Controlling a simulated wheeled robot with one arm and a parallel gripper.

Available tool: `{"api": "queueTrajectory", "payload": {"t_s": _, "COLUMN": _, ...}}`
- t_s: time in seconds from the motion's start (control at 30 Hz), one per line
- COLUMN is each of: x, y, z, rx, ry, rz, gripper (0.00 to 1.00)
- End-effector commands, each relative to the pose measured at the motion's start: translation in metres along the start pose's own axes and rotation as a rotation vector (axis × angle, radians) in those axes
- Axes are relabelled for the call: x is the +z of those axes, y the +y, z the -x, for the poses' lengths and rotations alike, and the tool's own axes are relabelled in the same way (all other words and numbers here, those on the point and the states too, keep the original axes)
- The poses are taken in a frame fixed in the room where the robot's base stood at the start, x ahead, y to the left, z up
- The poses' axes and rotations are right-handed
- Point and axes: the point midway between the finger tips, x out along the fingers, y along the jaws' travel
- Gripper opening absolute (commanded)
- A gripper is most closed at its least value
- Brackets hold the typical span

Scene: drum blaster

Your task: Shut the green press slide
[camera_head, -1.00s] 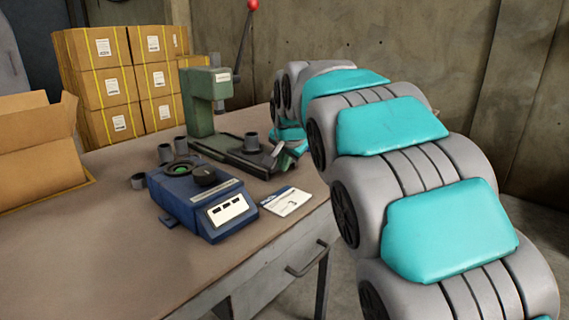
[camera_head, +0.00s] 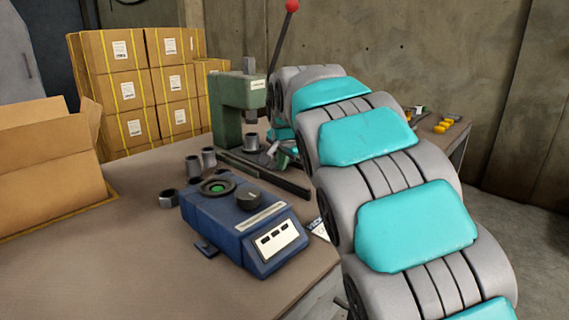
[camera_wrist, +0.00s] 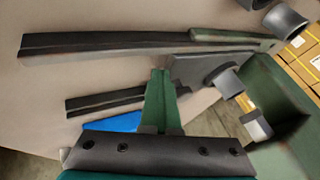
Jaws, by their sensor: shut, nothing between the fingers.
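The green press (camera_head: 237,105) stands at the back of the bench, with a red-knobbed lever. Its slide is a dark plate (camera_wrist: 190,72) on black rails (camera_head: 285,180), carrying a grey cup (camera_head: 252,142). In the head view the cup is roughly below the ram (camera_head: 252,120), and the front of the rails is bare. In the wrist view the plate lies toward the press end of the rails (camera_wrist: 110,44). My gripper (camera_wrist: 161,75) is shut and empty, with its green fingers beside the plate's outer edge. I cannot tell whether they touch. My arm hides part of the press base.
A blue device (camera_head: 243,222) with a dial stands in front of the press, beside several grey cups (camera_head: 194,167). An open carton (camera_head: 45,165) is at the left. Stacked boxes (camera_head: 135,90) stand behind. Yellow items (camera_head: 446,124) lie at the far right. The front left bench is clear.

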Motion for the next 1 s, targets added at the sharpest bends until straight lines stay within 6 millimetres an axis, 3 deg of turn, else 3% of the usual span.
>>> {"api": "queueTrajectory", "payload": {"t_s": 0.47, "x": -0.001, "y": -0.006, "z": 0.000, "rx": -0.016, "ry": 0.007, "rz": 0.000, "gripper": 0.00}}
{"api": "queueTrajectory", "payload": {"t_s": 0.73, "x": -0.004, "y": 0.012, "z": 0.006, "rx": -0.011, "ry": 0.007, "rz": -0.001, "gripper": 0.00}}
{"api": "queueTrajectory", "payload": {"t_s": 0.87, "x": -0.007, "y": 0.031, "z": 0.013, "rx": -0.006, "ry": 0.005, "rz": -0.004, "gripper": 0.00}}
{"api": "queueTrajectory", "payload": {"t_s": 1.0, "x": -0.008, "y": 0.030, "z": 0.044, "rx": -0.008, "ry": 0.008, "rz": -0.002, "gripper": 0.00}}
